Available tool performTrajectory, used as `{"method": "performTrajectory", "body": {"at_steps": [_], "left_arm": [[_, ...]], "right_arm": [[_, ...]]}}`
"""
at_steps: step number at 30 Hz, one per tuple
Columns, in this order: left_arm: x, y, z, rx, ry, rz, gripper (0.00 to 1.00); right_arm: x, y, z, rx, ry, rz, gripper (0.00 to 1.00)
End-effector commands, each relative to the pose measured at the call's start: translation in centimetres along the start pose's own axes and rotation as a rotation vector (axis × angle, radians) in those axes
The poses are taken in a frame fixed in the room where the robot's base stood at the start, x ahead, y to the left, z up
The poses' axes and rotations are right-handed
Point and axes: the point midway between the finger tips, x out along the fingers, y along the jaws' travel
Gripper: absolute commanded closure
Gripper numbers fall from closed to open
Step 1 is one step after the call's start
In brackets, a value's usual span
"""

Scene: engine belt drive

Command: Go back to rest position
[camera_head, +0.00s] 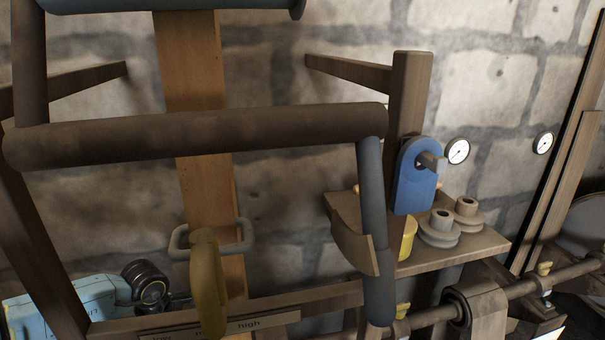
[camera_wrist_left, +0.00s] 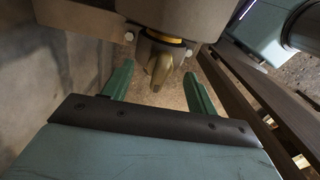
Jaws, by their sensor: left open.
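My left gripper (camera_wrist_left: 159,78) is open in the left wrist view, with one green finger on each side of the picture's middle. Nothing shows clamped between the fingers. A brass-coloured pointed piece (camera_wrist_left: 161,64) hangs under a grey-brown block just beyond the fingertips; I cannot tell its distance. I cannot make out my left gripper for certain in the head view. A yellow lever (camera_head: 208,285) stands there in front of a wooden post (camera_head: 190,80), with a grey-green loop behind it. A label strip (camera_head: 262,320) below reads "low" and "high". My right gripper shows in neither view.
A wooden shelf (camera_head: 465,248) carries grey pulleys (camera_head: 438,232). A blue plate (camera_head: 414,180) hangs on a post above it. Thick dark bars (camera_head: 190,138) cross the foreground. Gauges (camera_head: 457,151) sit on the stone wall. A wooden beam (camera_wrist_left: 240,90) runs right of the left gripper.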

Motion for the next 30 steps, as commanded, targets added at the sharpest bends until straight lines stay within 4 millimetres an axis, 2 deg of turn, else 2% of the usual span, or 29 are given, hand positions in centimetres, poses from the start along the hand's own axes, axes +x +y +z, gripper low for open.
{"method": "performTrajectory", "body": {"at_steps": [9,23,30], "left_arm": [[0.0,0.0,0.0,-0.172,0.001,-0.001,0.42],[0.1,-0.1,-0.1,-0.19,0.0,-0.002,0.42],[0.8,-0.7,-0.8,-0.25,-0.008,-0.022,0.42]], "right_arm": [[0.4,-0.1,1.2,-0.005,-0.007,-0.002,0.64],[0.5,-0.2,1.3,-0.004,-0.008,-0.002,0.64],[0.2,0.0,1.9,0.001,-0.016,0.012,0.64]]}}
